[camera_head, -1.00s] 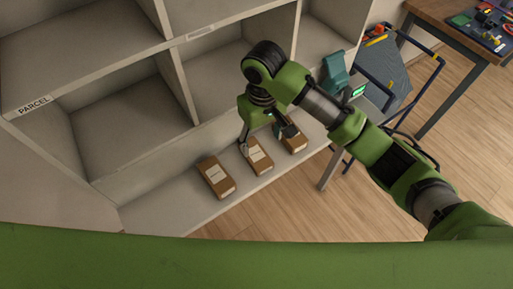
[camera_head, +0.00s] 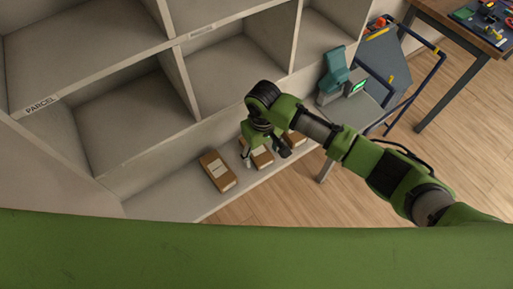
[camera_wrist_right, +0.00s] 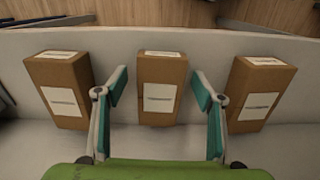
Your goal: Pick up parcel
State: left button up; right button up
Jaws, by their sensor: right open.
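Three brown parcels with white labels stand in a row on the pale lower shelf. In the head view the left parcel (camera_head: 217,171) is clear, while the middle parcel (camera_head: 262,158) and the right parcel (camera_head: 297,138) are partly hidden by my right arm. My right gripper (camera_head: 266,152) is over the middle parcel. In the right wrist view the open fingers (camera_wrist_right: 160,97) stand on either side of the middle parcel (camera_wrist_right: 161,88), with gaps on both sides. The other parcels show to the left (camera_wrist_right: 63,88) and right (camera_wrist_right: 257,92). My left gripper is not in view.
The lower shelf (camera_head: 160,198) sits below empty cubbies, one labelled PARCEL (camera_head: 40,105). A teal device (camera_head: 340,75) with a lit screen stands to the right. A wooden workbench (camera_head: 440,12) with tools is at the upper right.

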jog(key=c, duration=1.2)
jog(key=shift+r, duration=0.15)
